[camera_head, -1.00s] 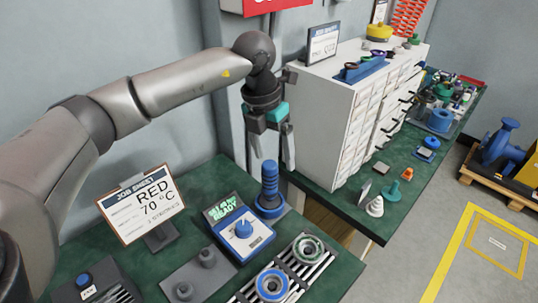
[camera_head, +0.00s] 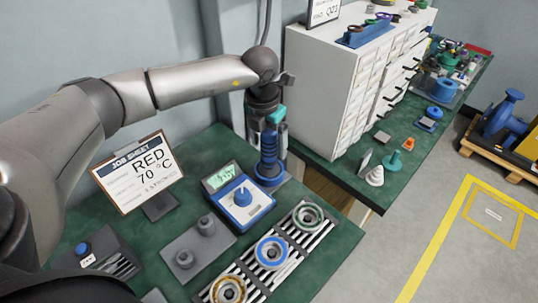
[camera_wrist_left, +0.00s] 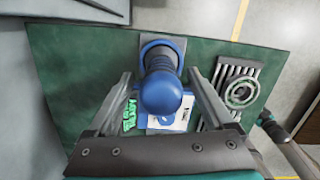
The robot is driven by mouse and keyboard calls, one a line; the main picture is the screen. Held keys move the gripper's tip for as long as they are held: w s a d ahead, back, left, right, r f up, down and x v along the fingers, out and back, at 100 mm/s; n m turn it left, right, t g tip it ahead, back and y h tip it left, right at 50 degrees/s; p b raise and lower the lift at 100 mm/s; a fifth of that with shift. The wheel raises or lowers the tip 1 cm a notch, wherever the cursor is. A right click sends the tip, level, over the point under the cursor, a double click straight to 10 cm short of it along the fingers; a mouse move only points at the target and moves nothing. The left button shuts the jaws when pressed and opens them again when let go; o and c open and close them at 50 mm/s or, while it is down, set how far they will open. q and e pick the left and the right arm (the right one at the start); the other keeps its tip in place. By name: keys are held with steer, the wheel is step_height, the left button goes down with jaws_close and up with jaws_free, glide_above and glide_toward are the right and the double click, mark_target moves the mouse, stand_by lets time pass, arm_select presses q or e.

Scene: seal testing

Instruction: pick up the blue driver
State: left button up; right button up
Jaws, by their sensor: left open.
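The blue driver (camera_head: 269,158) stands upright in its blue round base on the green bench, right of the blue tester. In the left wrist view the driver (camera_wrist_left: 166,92) is seen from above, its round blue top between the two fingers. My left gripper (camera_head: 268,140) is open, pointing down at the driver. In the left wrist view my left gripper (camera_wrist_left: 161,76) has one finger on each side of the handle, with gaps visible. In the head view the driver hides part of the fingers. My right gripper is not in view.
A blue tester (camera_head: 240,205) with a dial and green display stands just left of the driver. A job sheet (camera_head: 138,172) reads RED 70 °C. A slatted rack (camera_head: 290,238) holds several rings in front. A white drawer cabinet (camera_head: 330,95) stands behind to the right.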

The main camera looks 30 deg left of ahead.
mark_target(270, 152)
arm_select(q)
steer(key=f, duration=0.3)
steer(key=shift+w+d+f, duration=0.1)
steer(key=shift+w+f, duration=0.15)
steer(key=shift+r, duration=0.15)
jaws_close()
stand_by(0.3)
